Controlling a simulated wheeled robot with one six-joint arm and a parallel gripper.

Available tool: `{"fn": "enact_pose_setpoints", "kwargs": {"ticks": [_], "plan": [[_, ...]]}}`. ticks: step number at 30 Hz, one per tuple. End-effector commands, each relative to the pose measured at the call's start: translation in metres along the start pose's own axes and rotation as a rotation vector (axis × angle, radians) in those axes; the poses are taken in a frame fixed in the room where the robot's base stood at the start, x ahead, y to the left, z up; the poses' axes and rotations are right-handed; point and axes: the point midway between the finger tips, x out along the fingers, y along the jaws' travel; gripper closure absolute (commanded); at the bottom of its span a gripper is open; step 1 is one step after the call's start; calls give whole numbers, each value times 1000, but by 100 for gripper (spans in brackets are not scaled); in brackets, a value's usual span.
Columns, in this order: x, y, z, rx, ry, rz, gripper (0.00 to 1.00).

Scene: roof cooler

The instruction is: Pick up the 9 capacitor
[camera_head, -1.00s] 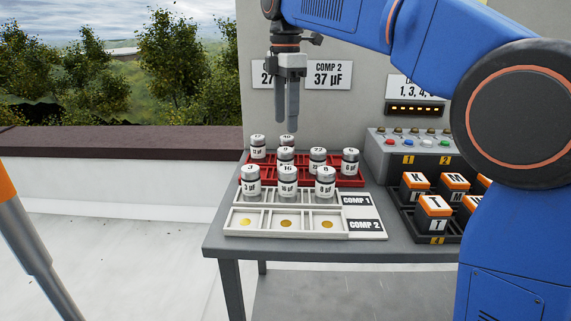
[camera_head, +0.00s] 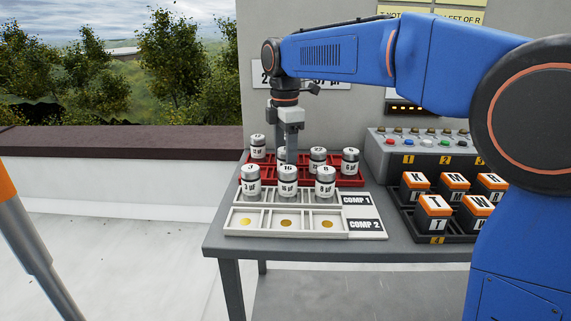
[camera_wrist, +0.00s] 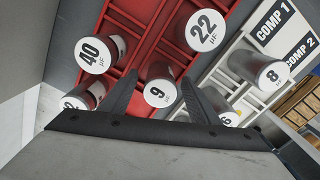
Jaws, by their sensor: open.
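The 9 capacitor (camera_wrist: 158,93) is a silver can with a white top marked 9 µF. In the wrist view it stands in the red tray (camera_wrist: 137,38), between the two fingers of my gripper (camera_wrist: 160,78). The fingers are open, one on each side of it; I cannot tell whether either touches it. In the head view my gripper (camera_head: 290,158) points straight down over the red tray (camera_head: 264,178), and its fingers mostly hide the 9 capacitor.
The 40 (camera_wrist: 96,53) and 22 (camera_wrist: 203,29) capacitors stand close by. In front, the 3 (camera_head: 250,181), 16 (camera_head: 287,181) and 8 (camera_head: 325,182) capacitors fill the COMP 1 row of the white tray (camera_head: 362,222). A black rack (camera_head: 407,224) of orange-topped blocks lies right.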

Motion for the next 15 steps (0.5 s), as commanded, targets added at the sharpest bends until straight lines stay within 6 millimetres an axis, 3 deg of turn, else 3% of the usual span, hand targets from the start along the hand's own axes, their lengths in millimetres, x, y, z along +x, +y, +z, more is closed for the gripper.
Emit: {"fn": "enact_pose_setpoints", "kwargs": {"ticks": [9,15], "plan": [[4,0,0,0,0,1,47],[4,0,0,0,0,1,91]]}}
